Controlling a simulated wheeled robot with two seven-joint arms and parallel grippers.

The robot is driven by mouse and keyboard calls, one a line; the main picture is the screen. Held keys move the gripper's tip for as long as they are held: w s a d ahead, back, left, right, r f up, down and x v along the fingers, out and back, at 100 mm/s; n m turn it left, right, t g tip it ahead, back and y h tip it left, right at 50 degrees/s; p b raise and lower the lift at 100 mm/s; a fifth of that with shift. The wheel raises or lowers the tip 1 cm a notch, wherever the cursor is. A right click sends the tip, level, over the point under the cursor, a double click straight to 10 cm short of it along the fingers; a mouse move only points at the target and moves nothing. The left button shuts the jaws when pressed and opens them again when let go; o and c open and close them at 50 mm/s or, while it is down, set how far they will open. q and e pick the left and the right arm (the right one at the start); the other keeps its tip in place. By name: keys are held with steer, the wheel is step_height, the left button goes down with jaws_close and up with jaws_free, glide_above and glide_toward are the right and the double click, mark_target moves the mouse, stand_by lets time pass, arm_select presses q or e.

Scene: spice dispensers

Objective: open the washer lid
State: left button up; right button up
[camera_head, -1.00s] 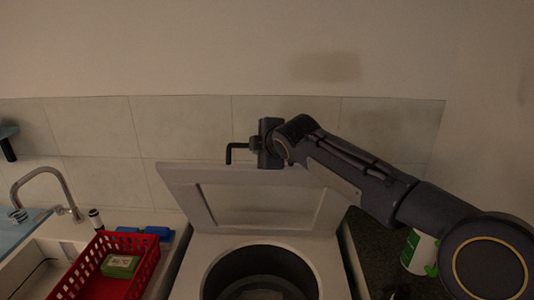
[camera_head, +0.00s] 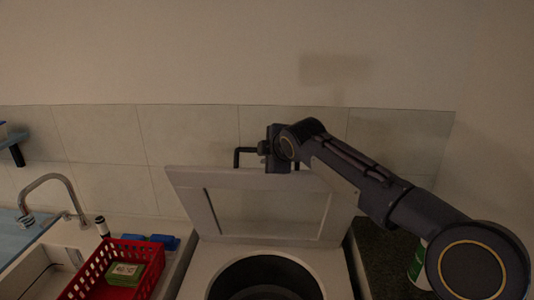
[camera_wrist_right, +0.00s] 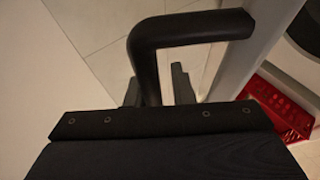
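The washer lid (camera_head: 185,205) is a pale frame with a recessed panel, and it stands raised and steeply tilted at the back of the washer (camera_head: 215,257). The round drum opening (camera_head: 265,285) below is uncovered. A black bent handle (camera_head: 240,153) shows at the lid's top edge. My right gripper (camera_head: 268,150) is at this handle. In the right wrist view the handle (camera_wrist_right: 148,70) passes between the two fingers (camera_wrist_right: 158,88), which stand apart, with a gap on the right finger's side. My left gripper is not in view.
A red basket (camera_head: 125,280) with a green item (camera_head: 122,272) stands left of the washer, with blue items (camera_head: 160,242) behind it. A sink faucet (camera_head: 55,180) is further left. A green-white container (camera_head: 418,265) is partly hidden behind my right arm. A tiled wall is behind the lid.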

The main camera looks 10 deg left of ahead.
steer(key=b+v, duration=0.2)
steer(key=v, duration=0.5)
steer(key=shift+s+d+r, duration=0.15)
steer(key=shift+s+r, duration=0.1)
steer(key=shift+s, duration=0.15)
